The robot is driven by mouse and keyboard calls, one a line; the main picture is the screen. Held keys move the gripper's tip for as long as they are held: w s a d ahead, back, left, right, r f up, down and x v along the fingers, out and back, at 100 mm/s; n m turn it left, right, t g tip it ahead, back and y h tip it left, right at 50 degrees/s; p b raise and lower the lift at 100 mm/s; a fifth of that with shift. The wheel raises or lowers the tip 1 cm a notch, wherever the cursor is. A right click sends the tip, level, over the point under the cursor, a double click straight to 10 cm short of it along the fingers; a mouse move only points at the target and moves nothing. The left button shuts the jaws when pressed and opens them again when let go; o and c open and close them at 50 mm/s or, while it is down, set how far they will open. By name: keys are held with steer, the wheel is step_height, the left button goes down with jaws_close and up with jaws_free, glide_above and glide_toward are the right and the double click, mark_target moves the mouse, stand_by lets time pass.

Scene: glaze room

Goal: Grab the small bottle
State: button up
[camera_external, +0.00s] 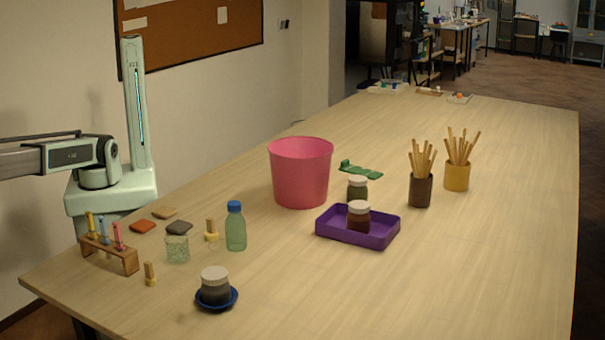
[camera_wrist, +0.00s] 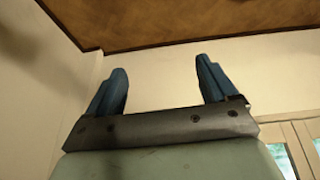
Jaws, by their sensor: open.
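A small green see-through bottle (camera_external: 236,230) with a blue cap stands upright on the table, left of the middle in the external view. My gripper (camera_wrist: 160,88) shows in the wrist view with its two blue fingers wide apart and nothing between them. It points toward a wall and a brown panel, and the bottle is not in that view. In the external view my arm reaches out of the left edge, so the gripper is hidden there, away from the bottle.
Close to the bottle are a glass tumbler (camera_external: 177,249), a stamp-like wooden piece (camera_external: 211,235) and a pink bucket (camera_external: 300,175). A jar (camera_external: 215,284) on a blue saucer stands in front. A purple tray (camera_external: 375,240) lies to the right. The table's right front is clear.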

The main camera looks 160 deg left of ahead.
steer(key=w+a+r+n+t, duration=0.1)
steer(key=w+a+r, duration=0.1)
steer(key=r, duration=0.3)
steer(key=w+a+r+n, duration=0.1)
steer(key=w+a+r, duration=0.1)
steer(key=a+r, duration=0.15)
steer(key=w+a+r+n+y, duration=0.1)
steer(key=w+a+n, duration=0.15)
steer(key=a, duration=0.65)
steer(key=w+a+r+n+y, duration=0.15)
steer(key=a+n, duration=0.25)
steer(key=a, duration=0.6)
steer(key=w+a+n+y, duration=0.1)
steer(key=a+n+y, duration=0.15)
steer(key=a, duration=0.65)
steer(key=n+g+y, duration=0.3)
steer(key=n+g, duration=0.1)
steer(key=n, duration=1.2)
glide_toward(236, 214)
steer(key=x, duration=0.3)
steer(key=s+x, duration=0.1)
steer(key=x, duration=0.6)
steer(key=shift+s+a+f, duration=0.1)
steer(key=shift+s+f, duration=0.15)
steer(key=shift+f, duration=0.15)
steer(key=shift+c, duration=0.3)
